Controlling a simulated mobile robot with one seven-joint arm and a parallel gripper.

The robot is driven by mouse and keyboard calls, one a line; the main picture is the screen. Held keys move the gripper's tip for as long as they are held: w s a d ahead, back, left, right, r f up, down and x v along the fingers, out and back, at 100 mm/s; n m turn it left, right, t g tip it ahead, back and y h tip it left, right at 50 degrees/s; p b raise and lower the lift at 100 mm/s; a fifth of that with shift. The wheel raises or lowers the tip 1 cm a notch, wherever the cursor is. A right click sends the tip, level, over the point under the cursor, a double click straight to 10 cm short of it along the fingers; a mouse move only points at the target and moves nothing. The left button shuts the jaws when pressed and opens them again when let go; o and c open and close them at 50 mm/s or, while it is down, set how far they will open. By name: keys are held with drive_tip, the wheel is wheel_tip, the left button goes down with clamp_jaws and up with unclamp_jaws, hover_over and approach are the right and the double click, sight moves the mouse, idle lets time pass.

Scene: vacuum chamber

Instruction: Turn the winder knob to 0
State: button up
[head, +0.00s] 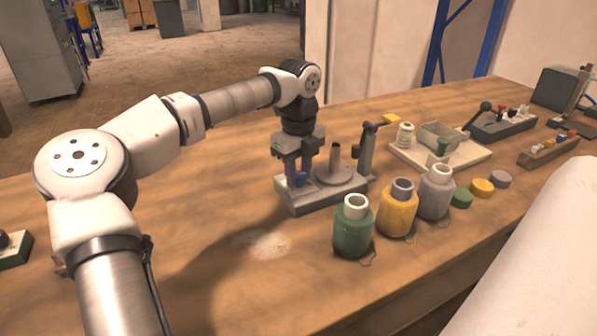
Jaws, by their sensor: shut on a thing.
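My gripper (299,176) points down over the left end of the base. It is shut on a small blue knob (301,181), partly hidden between the fingers. The knob's pointer and any number marks are too small or covered, so I cannot tell its setting.
Green (352,232), yellow (397,212) and grey (436,194) jars stand in front and right of the winder. A beige tray (432,156) with a white spool (404,138) is behind them. Small coloured lids (481,187) lie to the right.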

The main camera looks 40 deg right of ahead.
sight(299, 174)
drive_tip(key=o, duration=1)
wheel_tip(299, 174, up, 14)
drive_tip(key=shift+f, duration=0.1)
idle(0.5)
